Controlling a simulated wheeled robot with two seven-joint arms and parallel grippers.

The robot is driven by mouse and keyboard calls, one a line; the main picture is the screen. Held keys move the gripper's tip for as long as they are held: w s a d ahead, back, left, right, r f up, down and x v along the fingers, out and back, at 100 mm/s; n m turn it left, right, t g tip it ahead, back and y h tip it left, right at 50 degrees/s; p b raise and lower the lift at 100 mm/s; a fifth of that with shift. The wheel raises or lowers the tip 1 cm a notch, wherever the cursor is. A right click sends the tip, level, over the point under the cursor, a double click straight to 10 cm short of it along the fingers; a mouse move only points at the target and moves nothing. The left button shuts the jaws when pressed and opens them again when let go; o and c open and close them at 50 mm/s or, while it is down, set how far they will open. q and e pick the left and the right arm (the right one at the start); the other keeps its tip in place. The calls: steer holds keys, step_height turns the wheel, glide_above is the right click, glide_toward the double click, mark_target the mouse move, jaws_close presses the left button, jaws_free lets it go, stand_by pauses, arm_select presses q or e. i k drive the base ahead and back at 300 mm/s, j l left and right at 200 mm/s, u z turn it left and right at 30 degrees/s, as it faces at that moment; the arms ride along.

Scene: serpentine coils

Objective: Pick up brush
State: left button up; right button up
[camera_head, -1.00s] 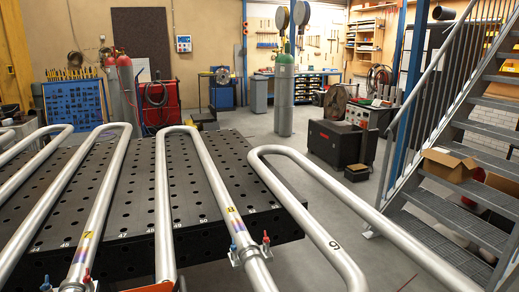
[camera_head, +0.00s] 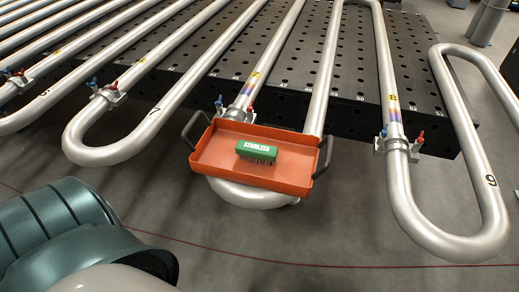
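The brush (camera_head: 256,151) is a small block with a green top lettered "STAINLESS" and dark bristles below. It lies in an orange tray (camera_head: 212,160) with a dark handle at each end. The tray rests over the bend of a pipe coil near the middle of the head view. A teal and grey part of my own body fills the lower left corner. Neither of my grippers shows in the head view.
Silver serpentine pipes (camera_head: 395,185) run across a black perforated table (camera_head: 345,110) and overhang its front edge. Clamps with red and blue handles (camera_head: 398,140) sit on the pipes. Grey floor (camera_head: 330,235) with a thin red line is open in front.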

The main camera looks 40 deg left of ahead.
mark_target(248, 150)
steer(key=k+j+u, duration=0.1)
steer(key=u, duration=1.05)
